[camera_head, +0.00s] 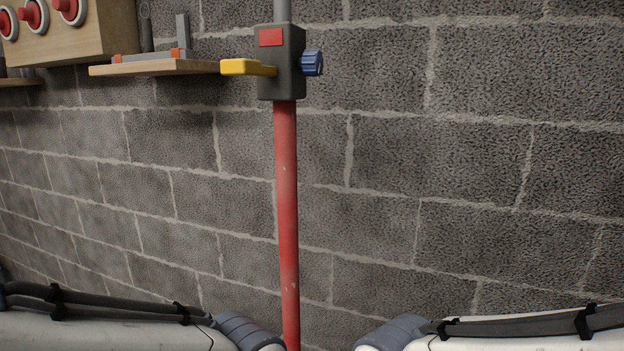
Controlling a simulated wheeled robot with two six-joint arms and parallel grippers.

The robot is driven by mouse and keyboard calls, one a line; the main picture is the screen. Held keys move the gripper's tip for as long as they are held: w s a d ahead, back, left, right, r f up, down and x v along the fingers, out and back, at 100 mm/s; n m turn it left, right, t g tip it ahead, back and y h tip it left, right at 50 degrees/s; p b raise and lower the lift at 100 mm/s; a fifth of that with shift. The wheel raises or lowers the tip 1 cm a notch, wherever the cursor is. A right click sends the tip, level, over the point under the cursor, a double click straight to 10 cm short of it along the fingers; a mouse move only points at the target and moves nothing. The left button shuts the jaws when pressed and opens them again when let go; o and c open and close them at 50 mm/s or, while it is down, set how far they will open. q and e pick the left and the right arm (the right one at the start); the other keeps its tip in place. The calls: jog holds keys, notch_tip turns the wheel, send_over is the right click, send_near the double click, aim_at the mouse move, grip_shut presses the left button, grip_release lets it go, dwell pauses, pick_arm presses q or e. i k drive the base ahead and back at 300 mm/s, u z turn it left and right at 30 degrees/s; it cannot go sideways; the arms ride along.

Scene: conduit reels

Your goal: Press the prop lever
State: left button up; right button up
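A red upright prop (287,200) stands in front of the block wall, with a dark grey housing (282,84) near its top. A yellow lever (249,68) sticks out to the left from the housing and looks about level. A blue knob (312,63) is on the housing's right side, and a red patch is on its front. A thinner grey tube rises above the housing. Parts of my two arms show along the bottom edge, well below the lever. Neither of my grippers is in view, and nothing is seen touching the lever.
A wooden shelf (150,68) left of the lever, its right end close to the lever's tip, carries a grey and orange bracket-like item (160,55). A wooden box (85,48) with red round buttons is at upper left. The wall right of the prop is bare.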

aim_at(232, 68)
jog(key=z, duration=0.05)
jog(key=k, duration=1.1)
jog(key=u, duration=0.65)
jog(key=i, duration=1.3)
jog(key=z, duration=0.65)
